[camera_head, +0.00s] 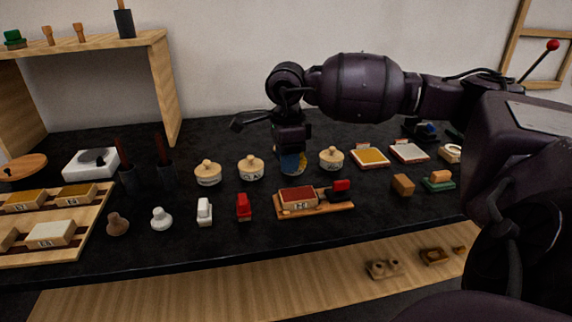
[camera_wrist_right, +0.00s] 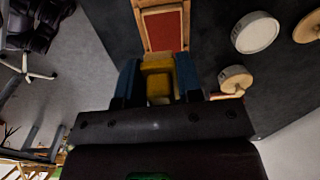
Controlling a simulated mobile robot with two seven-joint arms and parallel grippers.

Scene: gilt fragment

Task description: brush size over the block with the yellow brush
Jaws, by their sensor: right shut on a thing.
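My right gripper (camera_head: 291,163) hangs over the middle of the table, behind the red-topped block in the head view. In the right wrist view my right gripper (camera_wrist_right: 158,82) has its blue fingers shut on the yellow brush (camera_wrist_right: 158,88). In the head view the fingers largely hide the brush. The block (camera_head: 297,196) has a red top and a pale labelled front, and lies on a wooden board (camera_head: 320,210). In the right wrist view the block (camera_wrist_right: 163,28) is just beyond the brush, and whether they touch is unclear. My left gripper is out of view.
A red-headed tool (camera_head: 340,187) sits on the board's right end. Lidded pots (camera_head: 251,168) (camera_head: 331,159) stand either side of my gripper. A red brush (camera_head: 243,207) and a white brush (camera_head: 204,211) stand left of the board. A wooden tray (camera_head: 85,226) lies far left.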

